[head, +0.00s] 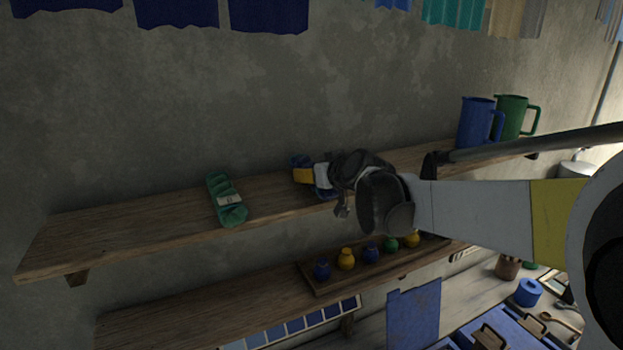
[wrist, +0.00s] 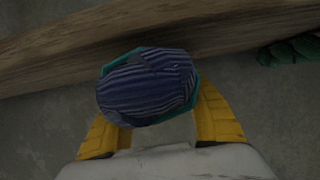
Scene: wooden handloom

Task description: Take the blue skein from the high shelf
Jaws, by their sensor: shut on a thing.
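The blue skein (wrist: 148,88) shows in the wrist view as a striped dark blue bundle between the two yellow fingers of my gripper (wrist: 158,118). The fingers press on it from both sides, and a teal edge shows around it. In the head view my gripper (head: 306,176) is at the high shelf (head: 130,224), near its front edge. Only a small blue part of the skein (head: 323,190) shows there, and my wrist hides the rest. I cannot tell whether the skein still touches the shelf.
A green skein (head: 227,199) lies on the high shelf to the left. Blue (head: 475,124) and green (head: 509,118) jugs stand at its right. Below, a wooden tray (head: 312,280) holds several small blue, yellow and green pots. Cloths hang above. The shelf's left part is bare.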

